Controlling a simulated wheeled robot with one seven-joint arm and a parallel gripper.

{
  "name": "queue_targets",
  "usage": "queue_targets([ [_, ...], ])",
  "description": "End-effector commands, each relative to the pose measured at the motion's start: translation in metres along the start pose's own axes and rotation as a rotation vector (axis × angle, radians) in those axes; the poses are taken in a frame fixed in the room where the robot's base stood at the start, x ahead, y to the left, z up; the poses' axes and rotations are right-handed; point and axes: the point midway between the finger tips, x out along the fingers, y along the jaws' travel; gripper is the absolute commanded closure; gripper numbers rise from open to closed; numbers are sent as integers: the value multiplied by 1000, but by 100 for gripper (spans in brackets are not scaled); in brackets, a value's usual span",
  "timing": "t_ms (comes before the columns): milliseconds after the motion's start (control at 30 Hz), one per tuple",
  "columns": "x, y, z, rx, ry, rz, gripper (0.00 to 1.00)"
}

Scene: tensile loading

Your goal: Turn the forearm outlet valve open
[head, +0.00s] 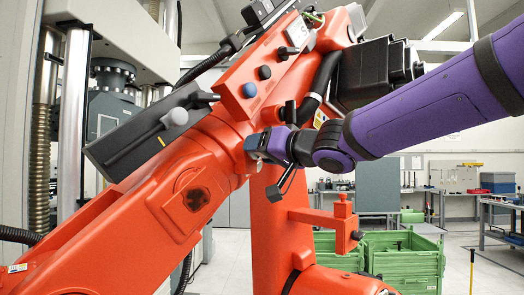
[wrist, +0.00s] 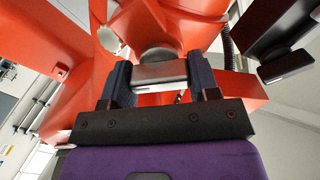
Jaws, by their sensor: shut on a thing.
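The large orange robot arm (head: 190,200) fills the middle of the head view. My gripper (head: 258,144) reaches in from the right at its forearm. In the wrist view, the two dark blue fingers of my gripper (wrist: 160,78) are shut on a grey metal bar-like handle (wrist: 160,72), one finger at each end. I take this handle for the outlet valve. A round dark grey part (wrist: 158,54) sits just behind it, against the orange body. In the head view my gripper hides the valve, so its turn angle cannot be told there.
A blue knob (head: 250,90) and dark knobs (head: 264,72) sit on an orange block above my gripper. Green crates (head: 405,262) stand behind, lower right. Open floor lies at far right.

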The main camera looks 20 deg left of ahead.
Motion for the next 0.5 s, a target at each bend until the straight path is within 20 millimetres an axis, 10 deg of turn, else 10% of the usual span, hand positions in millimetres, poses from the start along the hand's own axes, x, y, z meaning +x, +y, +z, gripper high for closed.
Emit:
queue_targets([
  [500, 0, -2, 1, -463, 0, -1, 68],
])
